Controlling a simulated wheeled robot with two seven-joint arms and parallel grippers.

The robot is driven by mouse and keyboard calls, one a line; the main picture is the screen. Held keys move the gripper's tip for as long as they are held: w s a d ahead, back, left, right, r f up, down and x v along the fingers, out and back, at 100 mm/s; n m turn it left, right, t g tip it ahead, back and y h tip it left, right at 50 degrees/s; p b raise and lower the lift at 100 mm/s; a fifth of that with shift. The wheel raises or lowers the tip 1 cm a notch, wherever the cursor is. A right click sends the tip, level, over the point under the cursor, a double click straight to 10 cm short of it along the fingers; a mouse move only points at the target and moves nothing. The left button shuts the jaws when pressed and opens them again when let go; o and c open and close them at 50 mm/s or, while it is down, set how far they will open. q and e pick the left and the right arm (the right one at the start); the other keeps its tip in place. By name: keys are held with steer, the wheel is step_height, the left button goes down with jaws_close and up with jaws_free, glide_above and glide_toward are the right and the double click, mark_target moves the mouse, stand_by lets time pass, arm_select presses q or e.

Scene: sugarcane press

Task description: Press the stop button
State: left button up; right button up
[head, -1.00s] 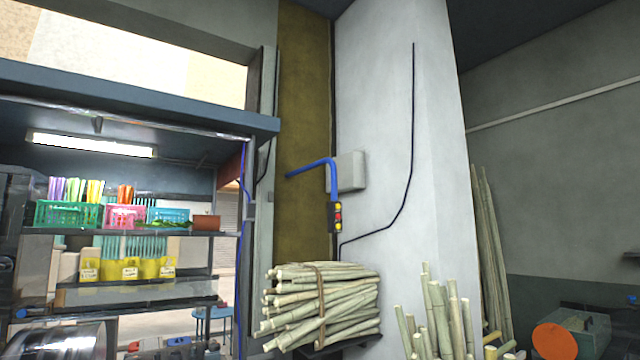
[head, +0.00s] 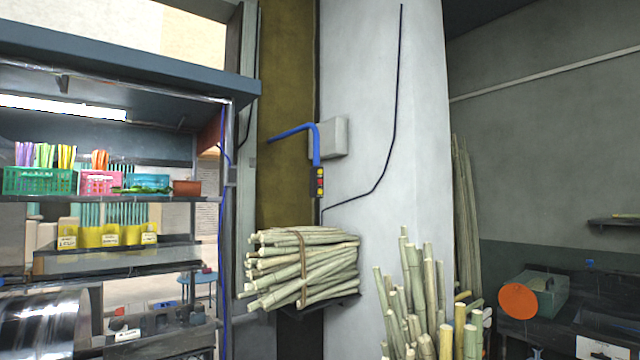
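A small dark button box (head: 318,182) with red and yellow buttons hangs at the end of a blue bent pipe (head: 316,145) in front of the white pillar. It is upright, above the bundle of sugarcane. The buttons are too small to tell clearly which is the stop button. Neither of my grippers shows in the head view.
A tied sugarcane bundle (head: 300,265) rests on a bracket below the box. Loose upright canes (head: 425,300) stand to the right. A stall with shelves (head: 120,197) and baskets is at left. A machine with an orange disc (head: 517,301) is at right.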

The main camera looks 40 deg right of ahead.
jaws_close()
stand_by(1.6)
